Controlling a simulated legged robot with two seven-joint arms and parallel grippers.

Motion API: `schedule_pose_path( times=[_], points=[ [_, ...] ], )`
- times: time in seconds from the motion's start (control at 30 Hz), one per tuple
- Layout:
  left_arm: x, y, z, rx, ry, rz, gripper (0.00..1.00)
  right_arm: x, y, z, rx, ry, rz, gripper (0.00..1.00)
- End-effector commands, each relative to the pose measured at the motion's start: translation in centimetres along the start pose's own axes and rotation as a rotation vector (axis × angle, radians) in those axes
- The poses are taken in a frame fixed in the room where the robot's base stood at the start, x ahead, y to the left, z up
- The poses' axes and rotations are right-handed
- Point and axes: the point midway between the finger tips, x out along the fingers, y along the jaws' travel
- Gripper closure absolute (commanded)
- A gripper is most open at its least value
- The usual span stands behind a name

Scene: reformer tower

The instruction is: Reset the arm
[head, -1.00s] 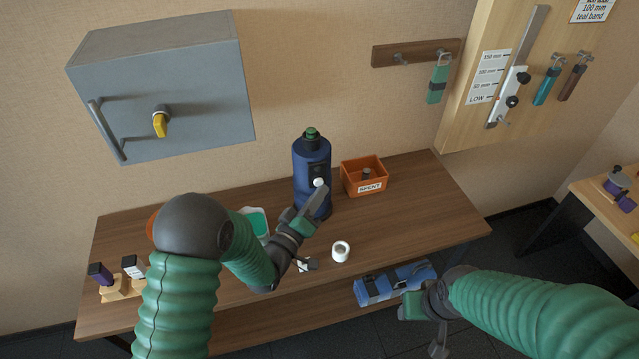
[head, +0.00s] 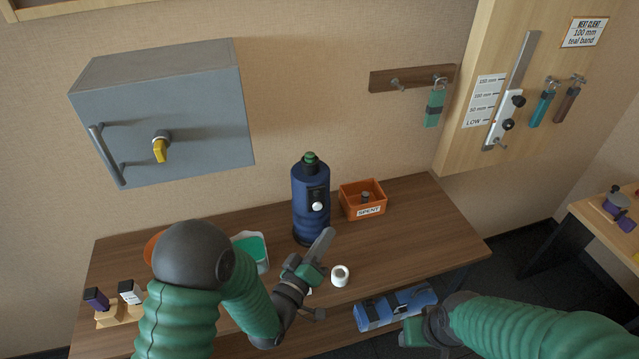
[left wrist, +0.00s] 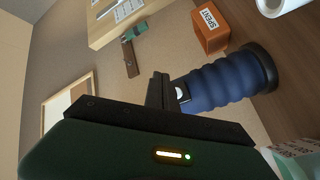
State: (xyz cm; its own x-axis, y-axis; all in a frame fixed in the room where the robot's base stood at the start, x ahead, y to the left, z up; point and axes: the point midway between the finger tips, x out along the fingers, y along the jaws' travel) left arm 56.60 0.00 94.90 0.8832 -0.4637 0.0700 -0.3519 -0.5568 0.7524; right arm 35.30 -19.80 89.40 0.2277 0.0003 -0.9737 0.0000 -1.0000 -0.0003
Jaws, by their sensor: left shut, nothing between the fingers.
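My left arm comes in from the lower left of the head view. Its gripper (head: 322,246) is shut and empty, held over the table just in front of the blue ribbed bottle. In the left wrist view its dark fingers (left wrist: 158,92) overlap the bottle's near end in the picture. My right gripper (head: 408,334) is at the lower right, in front of the table's front edge. Its fingers are too small and partly hidden to tell their state. The blue bottle (head: 311,212) stands upright with a green top and a white round button.
The wooden table (head: 420,225) holds an orange SPENT bin (head: 364,203), a white roll (head: 340,275), a green-and-white tub (head: 252,247) and small bottles in a stand (head: 118,312). A grey cabinet (head: 190,120) hangs above.

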Motion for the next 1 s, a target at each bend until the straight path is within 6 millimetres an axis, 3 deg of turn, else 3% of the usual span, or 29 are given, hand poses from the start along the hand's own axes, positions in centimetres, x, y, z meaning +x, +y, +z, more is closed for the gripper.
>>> schedule_pose_path(
  times=[0.17,0.27,0.33,0.47,0.53,0.6,0.73,0.8,1.0],
  points=[
    [0.1,-0.2,-0.4,0.026,-0.015,-0.027,1.0,-0.2,0.0,0.0,0.0,0.0,0.0,0.52],
    [-0.3,-1.6,-1.4,0.123,-0.086,-0.144,1.0,-0.7,0.0,-0.2,0.0,0.0,0.0,0.52],
    [-1.5,-3.2,-2.7,0.223,-0.175,-0.28,1.0,-1.2,0.0,-0.3,0.0,0.0,0.0,0.52],
    [-7.1,-6.5,-5.0,0.384,-0.406,-0.565,1.0,-2.0,0.0,-0.5,0.0,0.0,0.0,0.52],
    [-11.5,-7.4,-5.9,0.43,-0.55,-0.7,1.0,-2.5,0.0,-0.6,0.0,0.0,0.0,0.52],
    [-16.3,-7.6,-6.4,0.447,-0.7,-0.81,1.0,-2.9,0.0,-0.7,0.0,0.0,0.0,0.52],
    [-23.8,-6.3,-6.4,0.427,-0.937,-0.924,1.0,-3.4,0.0,-0.8,0.0,0.0,0.0,0.52],
    [-26.3,-5.5,-6.1,0.407,-1.02,-0.947,1.0,-3.5,0.0,-0.8,0.0,0.0,0.0,0.52],
    [-26.5,-5.4,-6.0,0.405,-1.03,-0.949,1.0,-3.5,0.0,-0.8,0.0,0.0,0.0,0.52]
  ],
)
